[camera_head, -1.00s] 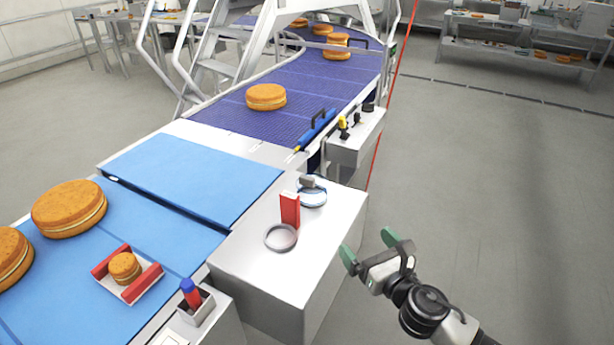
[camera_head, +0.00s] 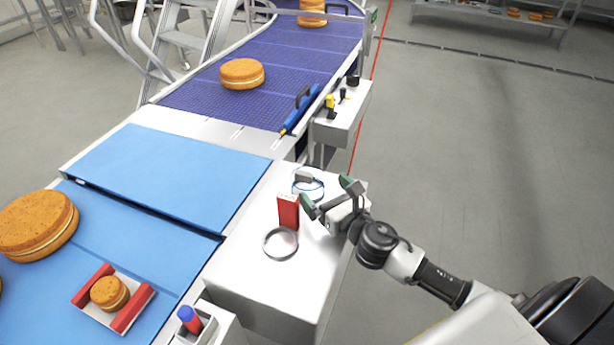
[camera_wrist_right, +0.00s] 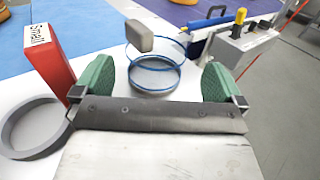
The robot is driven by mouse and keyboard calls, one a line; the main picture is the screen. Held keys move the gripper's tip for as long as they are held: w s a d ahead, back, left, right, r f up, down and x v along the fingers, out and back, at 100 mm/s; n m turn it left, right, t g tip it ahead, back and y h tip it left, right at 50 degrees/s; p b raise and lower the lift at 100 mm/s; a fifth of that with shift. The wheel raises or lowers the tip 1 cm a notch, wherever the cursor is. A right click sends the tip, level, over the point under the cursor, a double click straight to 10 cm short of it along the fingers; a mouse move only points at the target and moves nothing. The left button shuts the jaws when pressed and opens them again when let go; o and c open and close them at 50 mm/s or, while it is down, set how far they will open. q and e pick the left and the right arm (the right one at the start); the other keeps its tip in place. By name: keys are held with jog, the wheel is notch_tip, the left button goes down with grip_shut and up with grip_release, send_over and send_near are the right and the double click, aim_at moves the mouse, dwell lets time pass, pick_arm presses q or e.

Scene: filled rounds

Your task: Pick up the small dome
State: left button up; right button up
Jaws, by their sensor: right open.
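The small dome (camera_head: 308,187) is clear, with a blue rim and a grey knob. It stands on the white table, behind and right of the red block. In the right wrist view the dome (camera_wrist_right: 155,76) shows straight ahead, with its knob (camera_wrist_right: 140,36) leaning up and left. My right gripper (camera_head: 328,192) is open, with its green fingers just in front of the dome. In the wrist view the fingers appear left and right of it, and nothing is held. I cannot tell whether they touch it. My left gripper is not in view.
A red block (camera_head: 288,211) labelled "Small" stands close to the left finger. A grey ring (camera_head: 280,243) lies in front of it. A blue tool (camera_head: 300,109) and a control box (camera_head: 342,110) are beyond. Cakes sit on the blue belts at left.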

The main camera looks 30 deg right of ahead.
aim_at(318, 184)
jog(key=w, duration=0.1)
jog(key=w+p, duration=0.1)
jog(key=w, duration=0.2)
jog(key=shift+w+a+r+p, duration=0.2)
jog(key=shift+a+p, duration=0.1)
jog(key=shift+a, duration=0.1)
jog(key=shift+w+a+f, duration=0.1)
jog(key=shift+w+f, duration=0.05)
jog(key=shift+w, duration=0.35)
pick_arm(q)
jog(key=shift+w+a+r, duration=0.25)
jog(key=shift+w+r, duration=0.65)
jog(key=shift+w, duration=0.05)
pick_arm(e)
jog(key=shift+c, duration=0.8)
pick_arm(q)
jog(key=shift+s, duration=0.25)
pick_arm(e)
jog(key=c, duration=0.5)
